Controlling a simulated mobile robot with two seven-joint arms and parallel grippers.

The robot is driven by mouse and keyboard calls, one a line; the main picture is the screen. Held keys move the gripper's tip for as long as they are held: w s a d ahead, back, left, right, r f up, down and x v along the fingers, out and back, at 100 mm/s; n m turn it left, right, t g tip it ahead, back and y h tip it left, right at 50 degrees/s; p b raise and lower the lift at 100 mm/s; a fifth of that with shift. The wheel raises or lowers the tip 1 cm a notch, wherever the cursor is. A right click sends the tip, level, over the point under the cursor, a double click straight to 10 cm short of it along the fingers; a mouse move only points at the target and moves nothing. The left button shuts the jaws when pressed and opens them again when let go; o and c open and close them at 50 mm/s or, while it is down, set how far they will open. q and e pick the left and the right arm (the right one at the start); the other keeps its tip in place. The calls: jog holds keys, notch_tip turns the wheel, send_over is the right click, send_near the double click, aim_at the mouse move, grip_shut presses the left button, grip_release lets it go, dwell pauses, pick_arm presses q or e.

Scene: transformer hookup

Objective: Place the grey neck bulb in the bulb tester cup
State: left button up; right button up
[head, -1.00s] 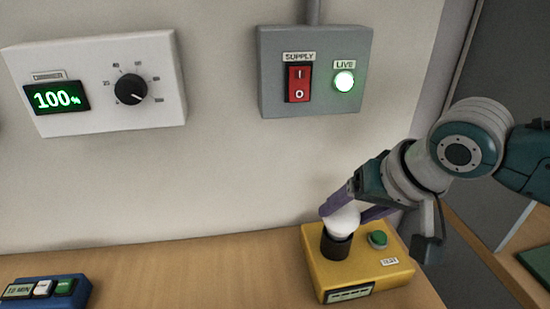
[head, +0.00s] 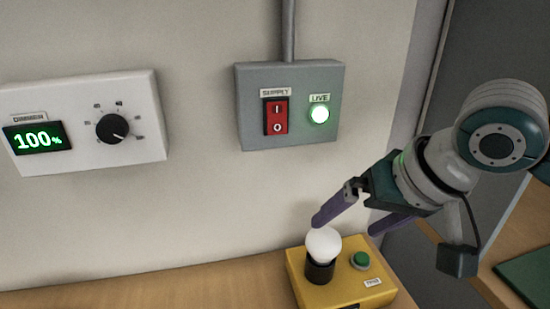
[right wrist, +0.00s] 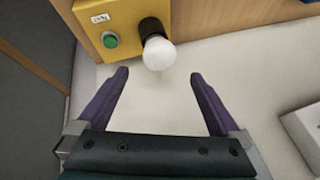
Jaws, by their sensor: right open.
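The white bulb (head: 323,244) stands upright in the black cup (head: 320,271) of the yellow bulb tester (head: 345,292). Its neck is hidden inside the cup, so its grey colour does not show. The bulb also shows in the right wrist view (right wrist: 159,54), seated in the cup. My right gripper (head: 345,222) is open and empty, above and to the right of the bulb. In the right wrist view the purple fingers (right wrist: 157,75) are spread wide, apart from the bulb. My left gripper is out of view.
The tester has a green button (head: 360,260) right of the cup. On the wall are a grey supply box (head: 290,125) with a red switch and a lit green lamp, and a white dimmer box (head: 85,160) reading 100%. The wooden bench (head: 200,290) is clear left of the tester.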

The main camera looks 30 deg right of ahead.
jog(key=v, duration=0.5)
jog(key=s+a+f+n+g, duration=0.1)
jog(key=s+a+n, duration=0.2)
jog(key=s, duration=0.4)
jog(key=s+a+f+n+g, duration=0.1)
jog(key=s+a+f+n, duration=0.1)
jog(key=s+a+n, duration=0.2)
jog(key=s, duration=0.3)
jog(key=shift+s+a+f+g+h+p, duration=0.15)
jog(key=shift+f+g+h+p, duration=0.15)
jog(key=shift+f+p, duration=0.1)
